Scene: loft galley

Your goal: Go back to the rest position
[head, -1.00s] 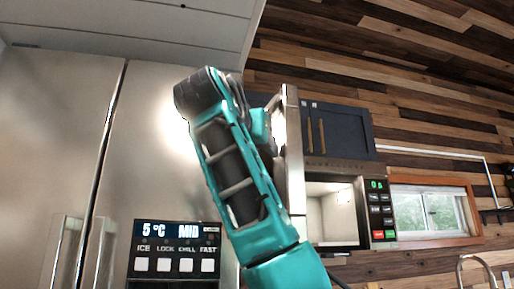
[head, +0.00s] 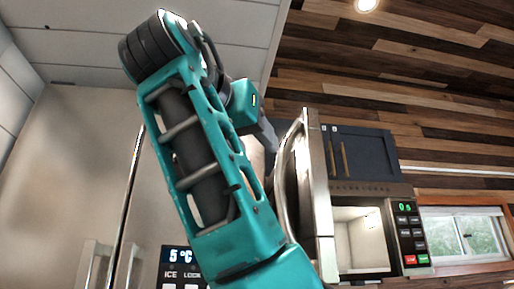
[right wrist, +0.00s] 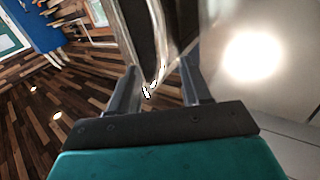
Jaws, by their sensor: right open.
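My right arm in teal and black rises across the middle of the head view and bends over at the top. My right gripper (head: 267,134) is partly hidden behind the arm, near the open microwave door (head: 318,195). In the right wrist view my right gripper (right wrist: 155,88) has its two fingers apart. The edge of the door (right wrist: 147,35) shows beyond and between the fingertips; I cannot tell whether they touch it. My left gripper is not in view.
The microwave (head: 407,235) stands open and lit inside, its display reading 0. A dark cabinet (head: 365,155) is above it. A steel fridge (head: 85,170) with a control panel (head: 180,262) is at left. A window (head: 465,235) is at right. The ceiling (head: 90,40) is overhead.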

